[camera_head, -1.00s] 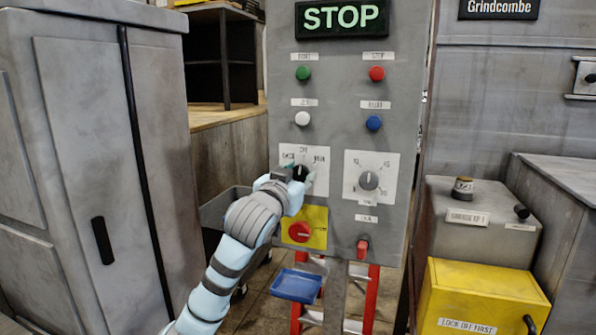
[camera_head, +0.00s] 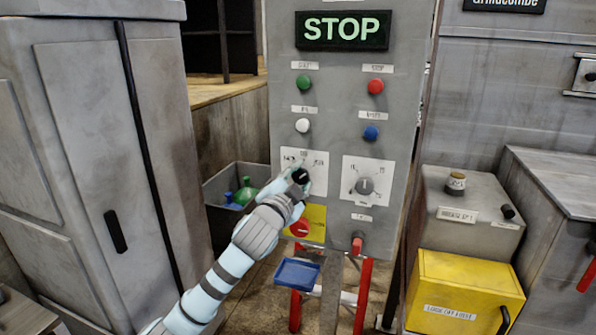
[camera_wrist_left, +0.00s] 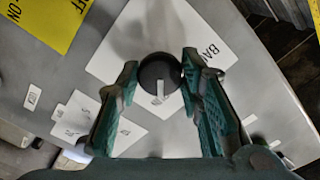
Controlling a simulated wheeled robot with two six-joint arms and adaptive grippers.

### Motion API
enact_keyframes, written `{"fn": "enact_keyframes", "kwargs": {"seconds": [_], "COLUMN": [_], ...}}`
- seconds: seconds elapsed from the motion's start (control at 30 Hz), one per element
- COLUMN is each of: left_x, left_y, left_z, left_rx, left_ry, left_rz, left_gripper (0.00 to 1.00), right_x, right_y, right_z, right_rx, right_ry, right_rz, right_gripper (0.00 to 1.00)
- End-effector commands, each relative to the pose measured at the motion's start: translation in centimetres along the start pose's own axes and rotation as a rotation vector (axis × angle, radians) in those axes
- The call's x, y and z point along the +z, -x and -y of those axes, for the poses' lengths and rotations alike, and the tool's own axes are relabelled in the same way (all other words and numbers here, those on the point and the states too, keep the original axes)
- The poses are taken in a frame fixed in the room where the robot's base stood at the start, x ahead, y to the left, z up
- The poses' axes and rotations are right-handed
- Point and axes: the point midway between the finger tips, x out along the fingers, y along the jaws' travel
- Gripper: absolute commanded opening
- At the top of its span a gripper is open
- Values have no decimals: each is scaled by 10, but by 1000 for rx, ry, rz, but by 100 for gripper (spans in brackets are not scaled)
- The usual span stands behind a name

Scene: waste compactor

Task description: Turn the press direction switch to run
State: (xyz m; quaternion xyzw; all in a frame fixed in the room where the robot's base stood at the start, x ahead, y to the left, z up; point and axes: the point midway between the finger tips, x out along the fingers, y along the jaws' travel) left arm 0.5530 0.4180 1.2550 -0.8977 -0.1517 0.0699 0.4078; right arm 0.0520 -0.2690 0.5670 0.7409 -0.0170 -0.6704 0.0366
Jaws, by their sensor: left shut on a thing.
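The press direction switch is a black round knob (camera_head: 300,175) on a white square plate (camera_head: 318,158) at the left of the grey control panel. In the left wrist view the knob (camera_wrist_left: 160,74) sits between my left gripper's two green-padded fingers (camera_wrist_left: 163,95), which are shut on it. A short white mark on the knob points towards the bottom of that view. A label starting "BA" lies to the right of the knob there. In the head view my left gripper (camera_head: 294,181) partly covers the knob and plate; the labels are too small to read surely. My right gripper is not in view.
A lit STOP sign (camera_head: 343,30) tops the panel. Green, red, white and blue buttons sit above the knob; a red stop button (camera_head: 299,230) on yellow lies close below. A second dial (camera_head: 365,187) is to the right. A bin (camera_head: 215,190) stands left.

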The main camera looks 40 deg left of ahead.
Motion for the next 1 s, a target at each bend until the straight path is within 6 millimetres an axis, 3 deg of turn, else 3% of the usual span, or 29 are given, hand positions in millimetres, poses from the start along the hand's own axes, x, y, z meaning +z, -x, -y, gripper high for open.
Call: {"fn": "enact_keyframes", "kwargs": {"seconds": [0.57, 0.6, 0.7, 1.0], "left_x": [0, 0, 0, 0], "left_y": [0, 0, 0, 1], "left_z": [0, 0, 0, 0], "left_rx": [-1, -1, -1, -1], "left_ry": [-36, -36, -35, -36], "left_rz": [-1, -1, -1, -1], "left_gripper": [6, 40, 54, 54], "right_x": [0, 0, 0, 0], "right_y": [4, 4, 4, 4], "right_z": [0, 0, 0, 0], "right_rx": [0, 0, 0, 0], "right_ry": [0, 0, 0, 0], "right_rz": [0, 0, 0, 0], "right_gripper": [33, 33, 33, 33]}}
